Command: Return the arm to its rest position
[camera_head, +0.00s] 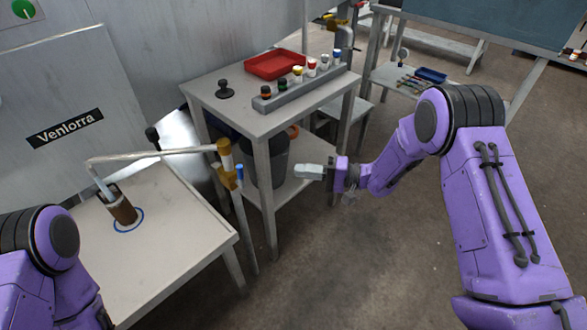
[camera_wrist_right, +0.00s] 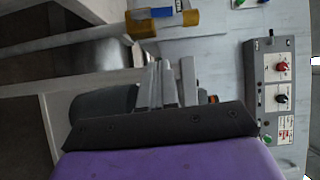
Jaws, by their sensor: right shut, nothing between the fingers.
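My right arm (camera_head: 475,180) is purple and reaches in from the right, bent at the elbow. My right gripper (camera_head: 310,172) points left over open floor, in front of the tall table. It is shut and empty, and its closed fingers also show in the right wrist view (camera_wrist_right: 167,85). My left arm (camera_head: 45,245) shows only in part at the lower left. Its gripper is out of the picture.
A low table (camera_head: 175,255) at the left bears a brown cylinder (camera_head: 120,208) inside a blue ring. A yellow-jointed pipe (camera_head: 226,165) stands near my right gripper. The tall table (camera_head: 215,95) holds a red tray (camera_head: 275,64) and a rack of small bottles (camera_head: 305,88). Floor at centre is clear.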

